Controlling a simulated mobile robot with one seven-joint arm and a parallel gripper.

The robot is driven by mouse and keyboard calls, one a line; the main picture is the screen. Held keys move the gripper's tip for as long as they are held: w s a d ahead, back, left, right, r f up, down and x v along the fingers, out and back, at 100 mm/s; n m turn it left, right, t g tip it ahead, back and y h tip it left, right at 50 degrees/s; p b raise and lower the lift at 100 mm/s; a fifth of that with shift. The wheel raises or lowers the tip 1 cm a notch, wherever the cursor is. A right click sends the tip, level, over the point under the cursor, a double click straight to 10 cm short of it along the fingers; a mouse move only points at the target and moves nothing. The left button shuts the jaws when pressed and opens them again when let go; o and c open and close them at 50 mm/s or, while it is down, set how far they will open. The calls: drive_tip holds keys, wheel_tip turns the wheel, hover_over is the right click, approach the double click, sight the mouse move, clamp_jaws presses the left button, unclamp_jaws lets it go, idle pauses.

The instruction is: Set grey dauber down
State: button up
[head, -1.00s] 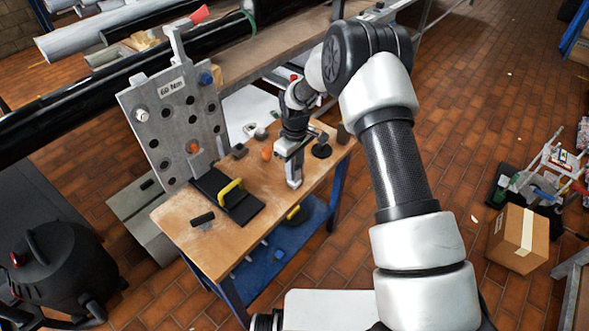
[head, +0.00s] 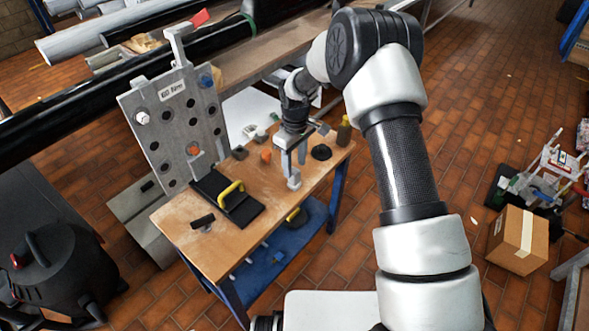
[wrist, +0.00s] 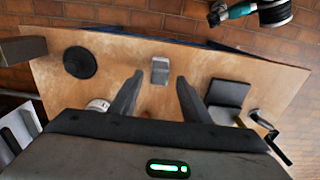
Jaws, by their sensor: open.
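The grey dauber (head: 294,181) stands upright on the wooden table (head: 190,245), near its front edge. In the wrist view the dauber (wrist: 160,71) lies beyond the gap between the fingertips, clear of both. My gripper (head: 292,163) is just above the dauber in the head view, fingers pointing down. In the wrist view my gripper (wrist: 159,80) has its two fingers spread wide with nothing between them.
A black disc (head: 321,152) lies right of the dauber, and an orange piece (head: 266,157) lies to its left. A black pad with a yellow handle (head: 230,188) and a dark cylinder (head: 202,221) are further left. An upright holed metal plate (head: 150,140) stands behind them.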

drive_tip(key=s+d+r+m+t, duration=0.1)
drive_tip(key=d+r, duration=0.1)
drive_tip(key=r, duration=0.7)
drive_tip(key=s+d+r+m, duration=0.1)
drive_tip(key=s+d+r, duration=0.1)
drive_tip(key=r, duration=0.8)
drive_tip(key=s+d+r+m+t, duration=0.1)
drive_tip(key=s+d+r, duration=0.25)
drive_tip(key=r, duration=0.25)
drive_tip(key=s+d+r+m+t, duration=0.1)
drive_tip(key=s+d+r+m, duration=0.1)
drive_tip(key=s+r, duration=0.3)
drive_tip(key=s+d+r+m+t, duration=0.1)
drive_tip(key=s+d+r+m, duration=0.1)
drive_tip(key=s, duration=0.8)
drive_tip(key=s+d+r+m+t, duration=0.1)
drive_tip(key=s+d+r+m, duration=0.2)
drive_tip(key=s, duration=0.6)
drive_tip(key=shift+s+d+p, duration=0.35)
drive_tip(key=shift+d+p, duration=0.05)
drive_tip(key=shift+d, duration=0.4)
